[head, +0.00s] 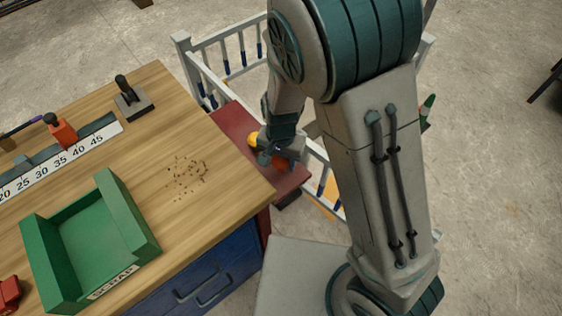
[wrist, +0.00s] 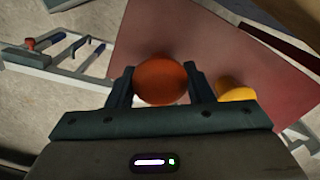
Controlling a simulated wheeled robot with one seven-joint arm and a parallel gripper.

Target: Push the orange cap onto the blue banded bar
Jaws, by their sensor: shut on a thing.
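My gripper (head: 269,155) is shut on the orange cap (wrist: 160,82), which shows its round top between the two fingers in the wrist view. In the head view a small part of the orange cap (head: 282,164) shows beside the fingers, over the dark red shelf (head: 232,120). I cannot tell whether it touches the shelf. The pale cage (head: 205,78) stands behind and beside the shelf. Several of its bars carry dark blue, such as this bar (head: 258,47); I cannot tell which is the task's bar. My arm hides part of the cage.
A yellow cap (wrist: 236,92) stands on the shelf close to my gripper's right finger. A wooden bench (head: 225,175) at left holds a green scrap tray (head: 127,222), a ruler stop and brown crumbs. An orange-red piece (wrist: 30,44) sits on the cage at the wrist view's left.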

